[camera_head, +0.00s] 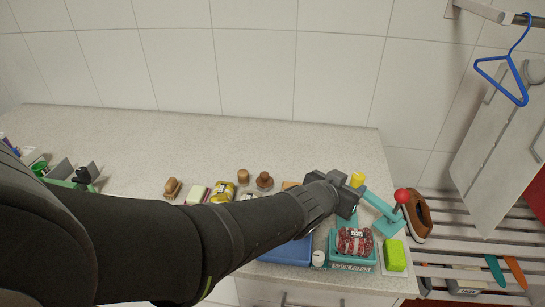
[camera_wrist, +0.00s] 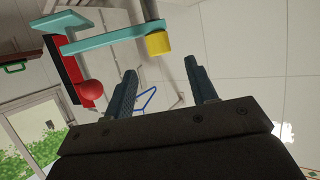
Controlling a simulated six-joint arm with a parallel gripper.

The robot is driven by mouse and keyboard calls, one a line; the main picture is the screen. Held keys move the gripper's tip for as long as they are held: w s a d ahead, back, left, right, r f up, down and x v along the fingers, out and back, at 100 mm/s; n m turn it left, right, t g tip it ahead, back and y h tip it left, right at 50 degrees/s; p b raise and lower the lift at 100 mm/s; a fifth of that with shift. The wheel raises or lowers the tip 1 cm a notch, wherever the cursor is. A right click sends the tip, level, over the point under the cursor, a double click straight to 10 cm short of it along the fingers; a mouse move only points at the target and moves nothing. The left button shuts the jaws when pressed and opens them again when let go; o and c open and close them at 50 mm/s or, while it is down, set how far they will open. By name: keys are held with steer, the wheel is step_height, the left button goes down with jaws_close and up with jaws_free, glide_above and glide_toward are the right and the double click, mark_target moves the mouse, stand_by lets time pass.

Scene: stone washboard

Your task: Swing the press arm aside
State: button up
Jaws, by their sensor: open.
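The teal press arm (camera_head: 380,204) has a red ball knob (camera_head: 402,196) and a yellow cylinder (camera_head: 357,180). It stands at the right of the counter, behind the teal sock press base (camera_head: 352,267). A red patterned sock bundle (camera_head: 354,241) lies on the base. My gripper (camera_head: 350,191) is beside the yellow cylinder, left of the knob. In the wrist view, my gripper (camera_wrist: 160,68) is open and empty. The press arm (camera_wrist: 105,37), its knob (camera_wrist: 90,89) and the yellow cylinder (camera_wrist: 158,43) show beyond the fingers. I see no contact.
A green block (camera_head: 395,256) lies right of the press, and a blue tray (camera_head: 290,252) lies left, partly behind my arm. A brown shoe (camera_head: 420,216) rests on the slatted rack at right. A blue hanger (camera_head: 503,80) hangs above. Brushes and packets stand along the counter (camera_head: 120,135).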

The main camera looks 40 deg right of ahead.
steer(key=v, duration=0.9)
steer(key=shift+a, duration=0.15)
stand_by(0.4)
